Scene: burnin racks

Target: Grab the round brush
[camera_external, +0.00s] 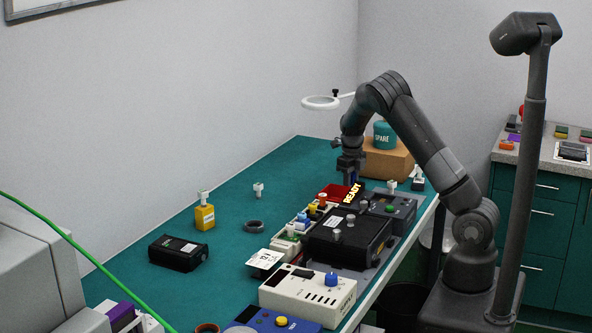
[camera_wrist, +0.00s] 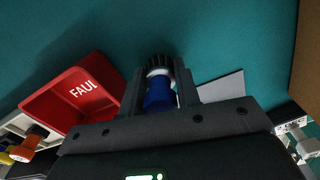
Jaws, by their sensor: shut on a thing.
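The round brush (camera_wrist: 158,96) shows in the wrist view with a blue body, a white band and a dark, ridged round end. It sits between the two dark fingers of my gripper (camera_wrist: 165,88), which is shut on it. In the external view my gripper (camera_external: 350,176) points down at the far part of the green bench, behind the black READY unit. Only a small bit of blue shows between the fingers there. I cannot tell whether the brush touches the bench.
A red FAUL-marked bin (camera_wrist: 78,94) is close on the left in the wrist view. A cardboard box (camera_external: 388,162) with a teal SPARE container (camera_external: 384,136) stands behind. The black READY unit (camera_external: 345,238) is in front. The bench's left far part is clear.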

